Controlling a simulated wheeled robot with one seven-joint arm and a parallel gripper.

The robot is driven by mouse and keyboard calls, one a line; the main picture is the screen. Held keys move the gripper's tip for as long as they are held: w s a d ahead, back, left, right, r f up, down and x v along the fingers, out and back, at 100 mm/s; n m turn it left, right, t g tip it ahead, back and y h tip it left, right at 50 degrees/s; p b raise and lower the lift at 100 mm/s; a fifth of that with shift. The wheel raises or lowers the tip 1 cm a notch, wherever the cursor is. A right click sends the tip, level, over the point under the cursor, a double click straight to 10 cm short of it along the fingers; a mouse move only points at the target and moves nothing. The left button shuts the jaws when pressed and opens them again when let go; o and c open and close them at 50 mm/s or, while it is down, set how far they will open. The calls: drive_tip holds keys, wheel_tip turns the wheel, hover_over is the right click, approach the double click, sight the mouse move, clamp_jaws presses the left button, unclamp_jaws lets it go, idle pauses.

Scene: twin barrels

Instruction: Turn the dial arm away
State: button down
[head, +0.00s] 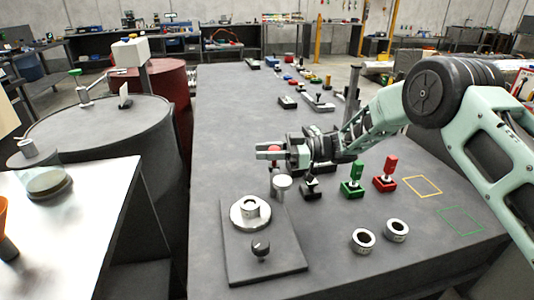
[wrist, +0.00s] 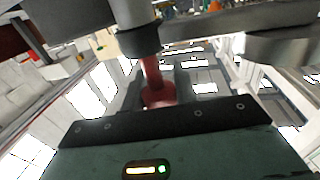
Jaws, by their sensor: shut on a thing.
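My gripper (head: 267,152) reaches in from the right above the dark bench and is shut on a red piece (head: 274,150). In the wrist view the red piece (wrist: 158,92) shows as a narrow stem with a wider end. Below and in front of the gripper is a dark plate (head: 285,262) with a silver round dial (head: 249,211) and a black knob (head: 261,250). A silver capped post (head: 282,186) stands at the plate's far edge, just under the gripper. I cannot tell whether the red piece joins the dial; the gripper hides its lower part.
Right of the plate stand a black-handled block (head: 312,189), a green one (head: 353,182) and a red one (head: 387,176). Two metal rings (head: 380,236) lie in front. A dark barrel (head: 105,135) with a green-knobbed lever (head: 78,82) stands left. The bench's left-middle is clear.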

idle(0.4)
drive_tip(key=c, duration=1.1)
unclamp_jaws()
drive_tip(key=w+d+b, duration=0.1)
drive_tip(key=d, duration=1.1)
drive_tip(key=shift+w, duration=0.35)
drive_tip(key=shift+a+r, duration=0.1)
drive_tip(key=shift+r, duration=0.05)
